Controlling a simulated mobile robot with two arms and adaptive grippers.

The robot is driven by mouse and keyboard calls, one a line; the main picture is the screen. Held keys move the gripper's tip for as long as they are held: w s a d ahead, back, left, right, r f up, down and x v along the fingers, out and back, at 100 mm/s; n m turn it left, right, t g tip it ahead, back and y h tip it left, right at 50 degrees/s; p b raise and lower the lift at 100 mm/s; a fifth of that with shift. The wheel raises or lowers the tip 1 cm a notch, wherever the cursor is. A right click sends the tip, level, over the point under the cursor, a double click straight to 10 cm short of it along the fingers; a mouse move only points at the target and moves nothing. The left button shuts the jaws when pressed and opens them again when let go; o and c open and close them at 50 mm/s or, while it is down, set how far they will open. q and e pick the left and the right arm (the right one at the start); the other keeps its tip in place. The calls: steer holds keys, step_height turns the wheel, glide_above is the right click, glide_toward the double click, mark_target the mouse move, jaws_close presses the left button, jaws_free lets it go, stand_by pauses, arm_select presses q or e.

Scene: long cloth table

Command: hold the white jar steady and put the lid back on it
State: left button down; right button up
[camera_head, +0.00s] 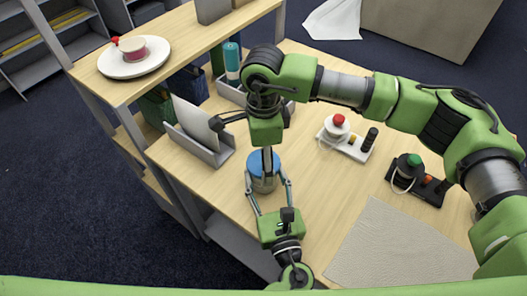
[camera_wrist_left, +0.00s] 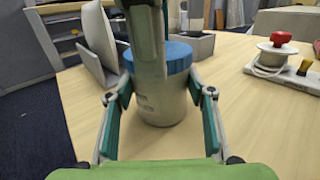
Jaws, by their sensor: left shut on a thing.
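The white jar (camera_wrist_left: 158,105) stands upright on the wooden table, and its lower body also shows in the head view (camera_head: 264,186). My left gripper (camera_head: 268,184) has its fingers on both sides of the jar and is shut on it. The blue lid (camera_head: 262,160) is at the jar's mouth, roughly level, and shows in the left wrist view (camera_wrist_left: 178,58). I cannot tell whether it is fully seated. My right gripper (camera_head: 266,158) points down at the lid from above. Its fingers overlap in the view and cover part of the lid, so their opening is unclear.
A grey holder with a white panel (camera_head: 196,122) stands left of the jar. A device with a red knob (camera_head: 338,120) and one with a green knob (camera_head: 414,160) sit to the right. A beige cloth (camera_head: 385,245) lies at the front. A raised shelf carries a white plate (camera_head: 136,66).

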steer(key=c, duration=1.2)
steer(key=shift+o, duration=0.2)
steer(key=o, duration=1.3)
steer(key=shift+r, duration=0.15)
step_height(320, 180, up, 12)
steer(key=shift+f, duration=0.15)
